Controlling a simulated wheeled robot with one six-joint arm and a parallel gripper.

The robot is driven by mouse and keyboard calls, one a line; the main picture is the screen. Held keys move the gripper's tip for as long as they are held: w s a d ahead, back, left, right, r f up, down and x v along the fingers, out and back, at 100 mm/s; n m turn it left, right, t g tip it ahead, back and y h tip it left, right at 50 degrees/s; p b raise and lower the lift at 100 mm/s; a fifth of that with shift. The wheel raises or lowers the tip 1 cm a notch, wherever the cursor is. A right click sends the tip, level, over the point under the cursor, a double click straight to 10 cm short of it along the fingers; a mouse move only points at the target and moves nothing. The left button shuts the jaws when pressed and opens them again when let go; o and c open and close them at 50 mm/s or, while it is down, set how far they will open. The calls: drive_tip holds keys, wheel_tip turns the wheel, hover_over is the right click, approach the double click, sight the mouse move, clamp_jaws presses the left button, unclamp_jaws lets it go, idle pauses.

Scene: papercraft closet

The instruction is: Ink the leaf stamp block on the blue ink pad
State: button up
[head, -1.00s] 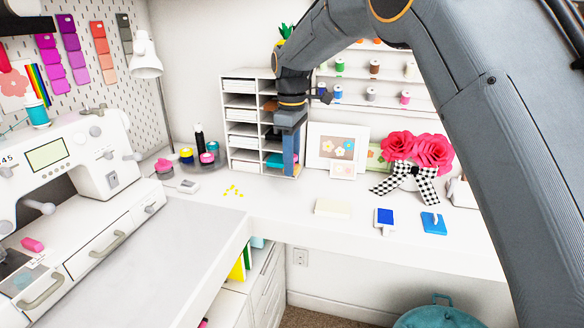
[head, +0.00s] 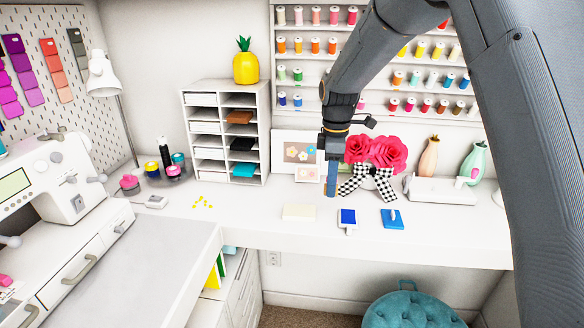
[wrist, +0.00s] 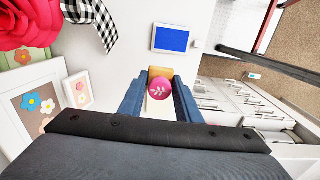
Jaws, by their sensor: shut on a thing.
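The leaf stamp block (wrist: 160,88) shows in the wrist view between my fingertips, with a wooden edge and a round pink face bearing a pale leaf. My gripper (wrist: 160,92) is shut on it. In the head view my gripper (head: 331,190) points down above the white desk, in front of the picture frames, and the stamp cannot be made out there. The blue ink pad (head: 348,216), a blue rectangle in a white case, lies on the desk nearer the front edge, right of my gripper. It also shows in the wrist view (wrist: 171,39), apart from the stamp.
A cream block (head: 299,212) lies left of the pad and a flat blue item (head: 392,219) lies right of it. Picture frames (head: 290,147) and red flowers with a checked bow (head: 376,155) stand close behind my gripper. A cubby shelf (head: 228,130) stands left.

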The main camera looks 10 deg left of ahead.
drive_tip(key=p, duration=0.1)
approach(348, 217)
drive_tip(key=shift+d, duration=0.1)
drive_tip(key=shift+w, duration=0.1)
drive_tip(key=shift+f+b, duration=0.8)
drive_tip(key=shift+f, duration=1.55)
drive_tip(key=shift+f, duration=0.8)
drive_tip(key=shift+r, duration=0.1)
drive_tip(key=shift+r+p, duration=0.4)
drive_tip(key=shift+r, duration=0.25)
drive_tip(key=shift+f, duration=0.75)
idle(1.2)
